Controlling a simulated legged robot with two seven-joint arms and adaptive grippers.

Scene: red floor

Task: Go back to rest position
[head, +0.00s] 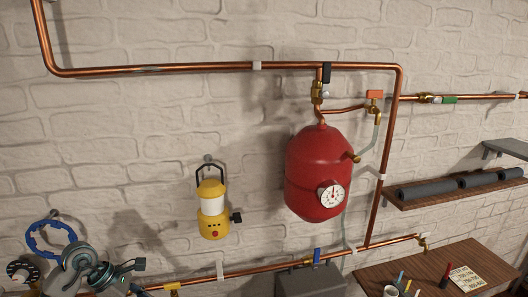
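A grey and teal jointed part of my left arm or gripper (92,271) shows at the bottom left, partly cut off by the lower edge. Its fingertips are not clear, so I cannot tell whether it is open or shut. I see nothing clearly held in it. It overlaps the area just right of and below a blue ring (34,244) at the wall; I cannot tell if they touch. My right gripper is not in view.
A red tank (312,165) with a gauge and copper pipes (170,69) are on the brick wall. A yellow lantern (213,223) hangs from a hook. A wooden shelf (410,202) and wooden table (425,270) are at right, with a mug (391,291) and pens.

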